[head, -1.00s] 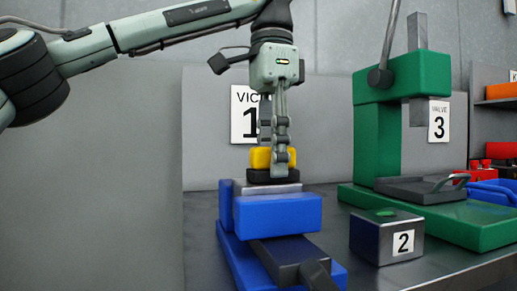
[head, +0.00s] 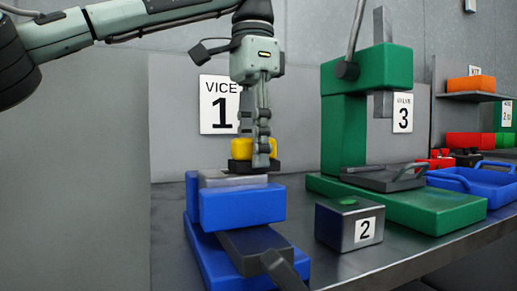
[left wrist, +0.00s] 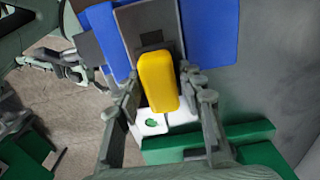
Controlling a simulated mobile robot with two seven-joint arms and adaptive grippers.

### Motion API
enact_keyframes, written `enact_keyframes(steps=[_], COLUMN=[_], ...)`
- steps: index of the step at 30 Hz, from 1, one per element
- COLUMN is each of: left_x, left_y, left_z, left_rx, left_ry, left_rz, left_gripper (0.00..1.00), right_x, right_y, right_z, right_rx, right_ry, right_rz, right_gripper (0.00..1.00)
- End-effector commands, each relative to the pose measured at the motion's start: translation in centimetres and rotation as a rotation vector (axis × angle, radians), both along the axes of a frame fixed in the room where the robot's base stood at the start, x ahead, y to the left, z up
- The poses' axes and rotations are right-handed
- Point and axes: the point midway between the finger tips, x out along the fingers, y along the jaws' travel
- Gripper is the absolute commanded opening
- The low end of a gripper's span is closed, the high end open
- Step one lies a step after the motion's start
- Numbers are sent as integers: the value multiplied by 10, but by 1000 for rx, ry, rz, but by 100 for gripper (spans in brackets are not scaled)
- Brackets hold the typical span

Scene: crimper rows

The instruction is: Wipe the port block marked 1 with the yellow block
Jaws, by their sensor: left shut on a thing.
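A blue vice (head: 242,207) stands below a sign reading VICE 1 (head: 220,104). A grey metal plate (head: 233,180) shows on its top. My left gripper (head: 262,158) points down over the vice, shut on the yellow block (head: 241,148). A dark piece (head: 240,166) is directly under the yellow block, close over the plate; I cannot tell whether they touch. In the left wrist view the yellow block (left wrist: 158,82) is between the fingers, with a dark square (left wrist: 150,39) beyond it. No block bearing its own 1 is readable.
A dark cube marked 2 (head: 349,225) stands right of the vice, on the metal bench (head: 370,266). A green press (head: 343,130) by sign 3 (head: 402,113) rises behind it. A blue tray (head: 475,183) is further right.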

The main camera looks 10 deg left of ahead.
Motion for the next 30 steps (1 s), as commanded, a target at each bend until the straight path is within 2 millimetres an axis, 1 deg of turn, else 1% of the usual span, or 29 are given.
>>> enact_keyframes(steps=[1, 6, 14, 18, 22, 30], left_x=[-3, -10, -16, -23, -29, -31], left_y=[6, 17, 25, 35, 44, 46], left_z=[-5, -4, -2, -1, 1, 2], left_rx=[4, 3, 5, 4, 4, 3], left_ry=[5, 6, 7, 5, 5, 3], left_rz=[2, 2, 1, 2, 2, 1], left_gripper=[15, 15, 15, 15, 15, 15], right_x=[0, 0, 0, 0, 0, 0], right_y=[0, 0, 0, 0, 0, 0], right_z=[-7, -13, -15, -18, -16, -15], right_rx=[0, 0, 0, 0, 0, 0], right_ry=[0, 0, 0, 0, 0, 0], right_rz=[0, 0, 0, 0, 0, 0], right_gripper=[84, 84, 84, 84, 84, 84])
